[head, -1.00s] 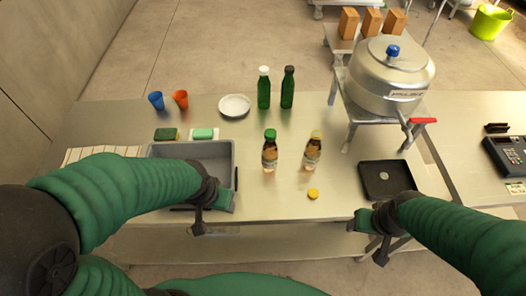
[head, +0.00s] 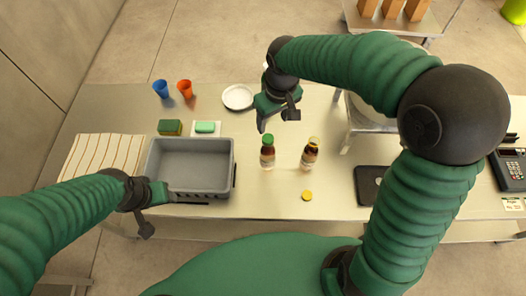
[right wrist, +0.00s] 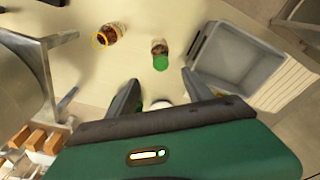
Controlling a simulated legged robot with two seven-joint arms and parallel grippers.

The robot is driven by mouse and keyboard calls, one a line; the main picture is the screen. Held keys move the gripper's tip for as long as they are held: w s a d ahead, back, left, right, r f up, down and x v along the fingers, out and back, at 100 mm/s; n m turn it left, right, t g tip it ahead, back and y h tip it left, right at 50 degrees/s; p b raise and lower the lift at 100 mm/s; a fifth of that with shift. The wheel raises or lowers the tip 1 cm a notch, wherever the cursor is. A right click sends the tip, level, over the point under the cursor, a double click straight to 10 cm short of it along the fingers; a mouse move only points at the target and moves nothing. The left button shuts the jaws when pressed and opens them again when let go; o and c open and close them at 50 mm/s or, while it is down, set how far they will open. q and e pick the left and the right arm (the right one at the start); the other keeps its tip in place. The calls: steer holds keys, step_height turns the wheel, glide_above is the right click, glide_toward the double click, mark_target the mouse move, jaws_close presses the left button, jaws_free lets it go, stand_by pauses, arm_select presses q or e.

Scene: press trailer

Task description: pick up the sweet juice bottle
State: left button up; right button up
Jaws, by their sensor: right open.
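Two brown juice bottles with pale labels stand upright on the metal table. One has a green cap (head: 267,156); the other has a yellow top (head: 309,156). I cannot read which is the sweet juice. My right gripper (head: 277,117) is open and empty, above the table just behind the green-capped bottle. In the right wrist view the green-capped bottle (right wrist: 160,50) is beyond the open fingers (right wrist: 160,92), and the yellow-topped one (right wrist: 113,33) lies left of it. My left gripper (head: 155,207) is at the grey bin's front edge; its jaws are unclear.
A grey bin (head: 150,165) is left of the bottles. Sponge (head: 170,127), soap (head: 205,127), cups and a plate (head: 238,97) are behind. A yellow cap (head: 306,195) lies in front. My right arm mostly hides the press and part of the black tray (head: 364,180).

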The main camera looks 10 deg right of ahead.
glide_above(268, 138)
steer(key=s, duration=0.1)
steer(key=f, duration=0.7)
steer(key=shift+s+a+f+p, duration=0.1)
steer(key=shift+a+f+p, duration=0.2)
steer(key=shift+a+f, duration=0.1)
steer(key=shift+f, duration=0.3)
steer(key=f, duration=0.1)
steer(key=f+p, duration=0.1)
steer(key=f, duration=0.1)
steer(key=w+d+f+p, duration=0.1)
steer(key=f, duration=0.1)
steer(key=shift+w+d, duration=0.1)
steer(key=shift+w+a, duration=0.1)
steer(key=shift+a, duration=0.1)
steer(key=shift+c, duration=0.7)
steer(key=shift+a, duration=0.2)
steer(key=c, duration=0.9)
steer(key=shift+d, duration=0.1)
steer(key=shift+c, duration=1.3)
arm_select(q)
steer(key=shift+a+r, duration=0.2)
steer(key=shift+r, duration=0.45)
steer(key=shift+a+r, duration=0.15)
steer(key=shift+r, duration=0.45)
arm_select(e)
steer(key=shift+d, duration=0.15)
jaws_close()
